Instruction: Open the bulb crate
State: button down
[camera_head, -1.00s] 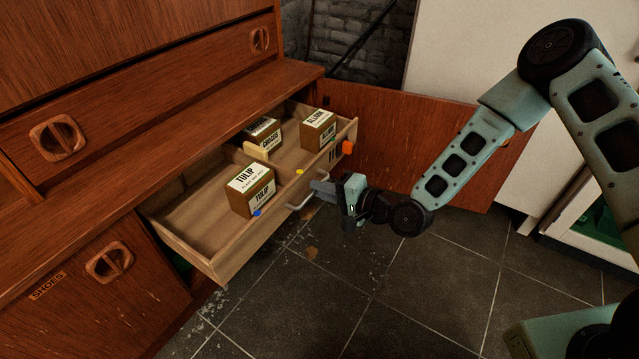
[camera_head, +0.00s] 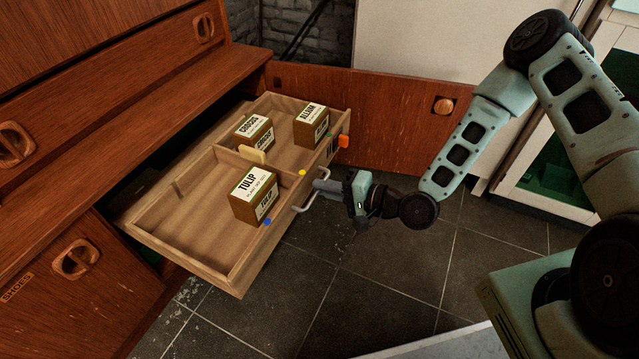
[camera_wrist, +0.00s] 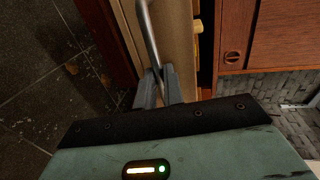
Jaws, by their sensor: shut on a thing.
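The bulb crate (camera_head: 205,273) is a light wooden drawer-like box, slid well out of the teak wall unit. It holds a tulip box (camera_head: 254,196), a crocus box (camera_head: 254,133) and an allium box (camera_head: 311,125). A thin divider with a pale tab (camera_head: 252,154) splits it. A metal bar handle (camera_head: 298,207) is on its front; it also shows in the wrist view (camera_wrist: 149,35). My gripper (camera_head: 322,189) is at the handle's right part, its fingers (camera_wrist: 158,88) shut on the bar.
An open teak door (camera_head: 385,110) with a round knob stands behind the crate. A closed lower door marked SHOES (camera_head: 75,258) is at the left. The dark tiled floor (camera_head: 375,275) in front is clear. A pale cabinet stands at the right.

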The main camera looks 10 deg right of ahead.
jog(key=shift+d, duration=0.1)
jog(key=c, duration=1.5)
grip_release()
jog(key=p+v, duration=0.4)
jog(key=v, duration=1.3)
jog(key=shift+s+d+p, duration=0.1)
jog(key=shift+d+p, duration=0.1)
jog(key=shift+p, duration=0.2)
